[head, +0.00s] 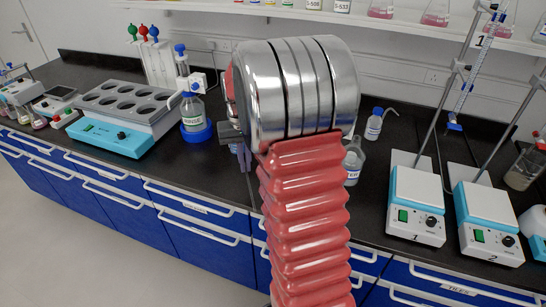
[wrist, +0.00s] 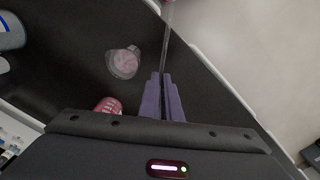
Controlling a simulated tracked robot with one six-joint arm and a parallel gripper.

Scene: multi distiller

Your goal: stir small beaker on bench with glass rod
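My gripper (wrist: 162,76) has purple fingers and is shut on the thin glass rod (wrist: 165,45), which runs up the wrist view from between the fingertips. A small clear vessel with pink contents, seemingly the small beaker (wrist: 123,62), stands on the dark bench, left of the fingers and rod and apart from them. In the head view my red arm hides most of the gripper and this part of the bench; only a bit of purple finger shows. The rod and beaker cannot be made out there.
A red-pink vessel (wrist: 108,106) is partly hidden by my gripper body. The bench edge runs diagonally right of the rod.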

